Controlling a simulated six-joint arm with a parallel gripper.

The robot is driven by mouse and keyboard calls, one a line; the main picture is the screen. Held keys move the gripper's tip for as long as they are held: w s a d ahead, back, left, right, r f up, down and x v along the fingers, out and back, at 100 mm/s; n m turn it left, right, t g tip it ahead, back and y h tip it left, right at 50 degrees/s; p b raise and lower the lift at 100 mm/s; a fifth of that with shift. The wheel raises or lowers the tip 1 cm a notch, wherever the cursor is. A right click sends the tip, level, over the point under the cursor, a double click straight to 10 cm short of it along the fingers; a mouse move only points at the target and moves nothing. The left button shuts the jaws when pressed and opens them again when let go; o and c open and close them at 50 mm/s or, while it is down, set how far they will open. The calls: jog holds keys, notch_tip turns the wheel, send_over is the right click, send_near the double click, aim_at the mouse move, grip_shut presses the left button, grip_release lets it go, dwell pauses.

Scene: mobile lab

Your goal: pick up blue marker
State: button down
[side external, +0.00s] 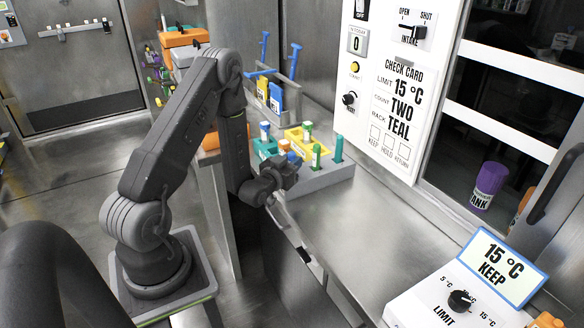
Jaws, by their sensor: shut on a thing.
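My gripper (287,175) is dark grey and hangs low at the front left edge of the counter, beside the rack of coloured holders. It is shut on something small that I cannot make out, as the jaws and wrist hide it. A small blue patch (294,158) shows just behind the jaws; I cannot tell whether it is a marker or whether it touches them. A blue-capped white tube (265,130) stands upright in the teal holder (266,147), behind and left of the gripper. No marker can be clearly identified.
A yellow holder (298,138) and green tubes (316,155) stand close behind the gripper on a grey base (328,178). A white panel (385,85) rises behind. A control box (440,305) stands at front right. The middle of the counter (385,225) is clear.

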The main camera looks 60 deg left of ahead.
jog(key=shift+r, duration=5)
